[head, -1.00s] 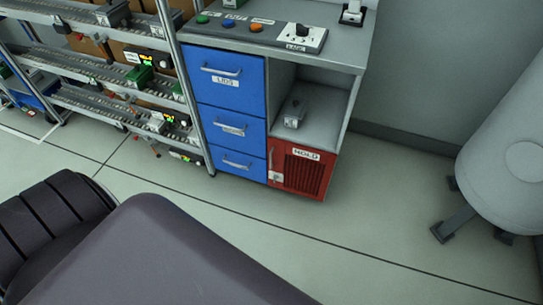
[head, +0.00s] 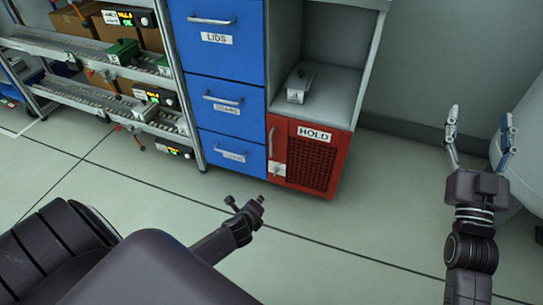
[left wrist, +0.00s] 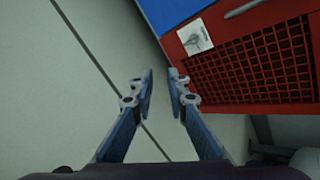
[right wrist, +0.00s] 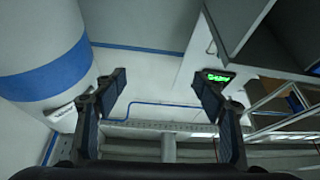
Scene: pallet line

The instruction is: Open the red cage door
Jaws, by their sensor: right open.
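The red cage door (head: 312,160) is shut, at the bottom right of the cabinet. It has a HOLD label, a dark mesh panel, an upright silver handle (head: 271,142) and a white latch plate (head: 277,169) on its left side. In the left wrist view, the door (left wrist: 250,70) fills the upper right, with the latch plate (left wrist: 195,38) beyond my fingertips. My left gripper (head: 246,203) is low in front of the door, apart from it. Its fingers are partly open and empty. My right gripper (head: 480,135) is wide open and empty, right of the cabinet.
Blue drawers (head: 228,103) stand left of the door, with an open shelf (head: 330,85) above it holding a small grey object (head: 299,86). A flow rack (head: 100,75) is at the left. A pale rounded body (head: 530,190) stands behind my right gripper. The floor before the door is clear.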

